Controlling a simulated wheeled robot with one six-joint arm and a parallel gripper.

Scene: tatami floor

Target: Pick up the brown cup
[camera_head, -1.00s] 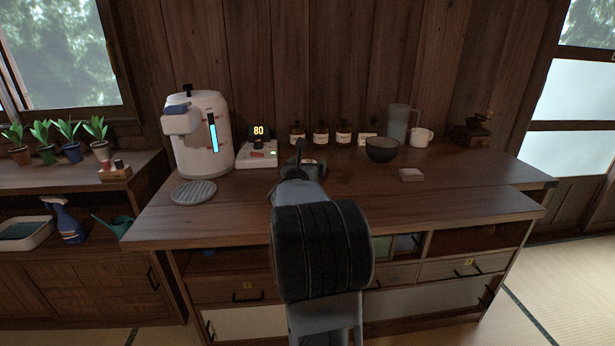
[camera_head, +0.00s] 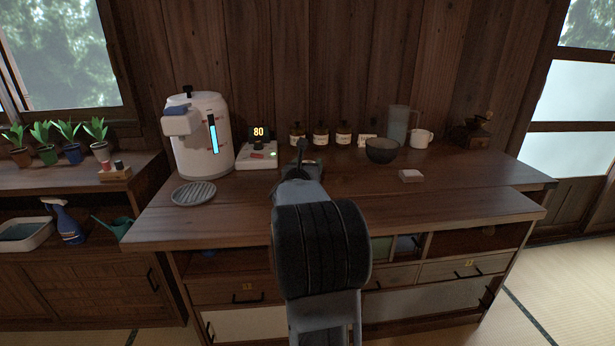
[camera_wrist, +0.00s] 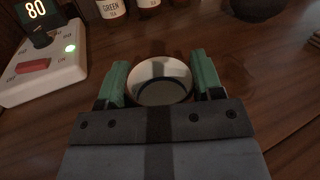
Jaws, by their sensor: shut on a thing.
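The cup (camera_wrist: 160,92) shows in the wrist view from above, with a pale round rim and a dark ring inside. It sits between the two green fingers of my gripper (camera_wrist: 160,80), which are shut on it from left and right. Its outer wall is mostly hidden by the gripper, so its brown colour is hard to confirm. In the head view my arm covers the cup. I cannot tell whether its base touches the counter (camera_head: 450,200).
A scale-like device (camera_head: 257,156) reading 80 stands left of the gripper, beside a white dispenser (camera_head: 205,140). Several labelled bottles (camera_head: 321,134) line the wall. A dark bowl (camera_head: 382,151), a white mug (camera_head: 422,138) and a small block (camera_head: 411,176) are to the right.

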